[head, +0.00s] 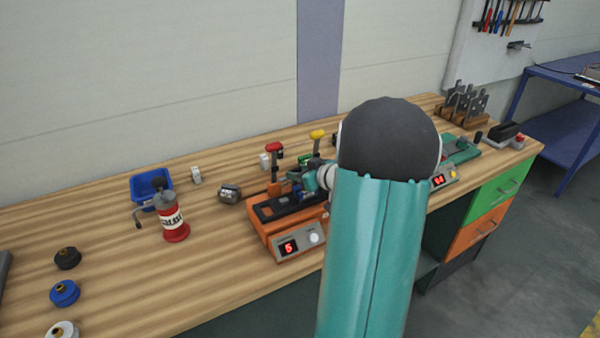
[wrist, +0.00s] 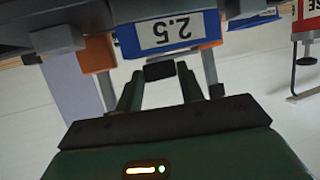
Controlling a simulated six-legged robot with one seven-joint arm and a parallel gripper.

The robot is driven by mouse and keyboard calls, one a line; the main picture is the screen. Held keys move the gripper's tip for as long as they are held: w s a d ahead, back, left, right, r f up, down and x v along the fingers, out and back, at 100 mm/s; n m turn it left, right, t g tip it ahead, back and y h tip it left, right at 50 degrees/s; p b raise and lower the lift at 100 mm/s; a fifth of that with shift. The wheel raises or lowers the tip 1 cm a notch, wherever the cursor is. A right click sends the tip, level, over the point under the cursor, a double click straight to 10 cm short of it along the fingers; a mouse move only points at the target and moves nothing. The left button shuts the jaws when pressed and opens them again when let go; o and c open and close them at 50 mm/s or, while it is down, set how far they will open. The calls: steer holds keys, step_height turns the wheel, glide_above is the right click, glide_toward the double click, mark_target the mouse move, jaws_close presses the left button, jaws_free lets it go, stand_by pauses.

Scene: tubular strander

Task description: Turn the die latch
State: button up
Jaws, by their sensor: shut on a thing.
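In the wrist view, the two fingers of my gripper (wrist: 159,84) stand on either side of a small dark block, which looks like the die latch (wrist: 160,71). The latch sits just below a blue-framed white label (wrist: 168,33) reading 2.5, upside down in the picture. My gripper is shut on the latch. In the head view, my gripper (head: 306,182) is at the orange machine (head: 272,229) with a red "5" display. The latch cannot be made out there, and my arm hides the machine's right side.
A red grease can (head: 173,222) with a crank and a blue bin (head: 150,184) stand left of the machine. Red (head: 274,148) and yellow (head: 317,135) knobs rise behind it. A green machine (head: 460,152) is at right.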

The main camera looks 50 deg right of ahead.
stand_by(0.4)
steer(key=o, duration=1)
steer(key=shift+c, duration=0.2)
steer(key=shift+s, duration=0.1)
steer(key=v, duration=1.3)
steer(key=shift+s, duration=0.3)
steer(key=shift+r, duration=0.1)
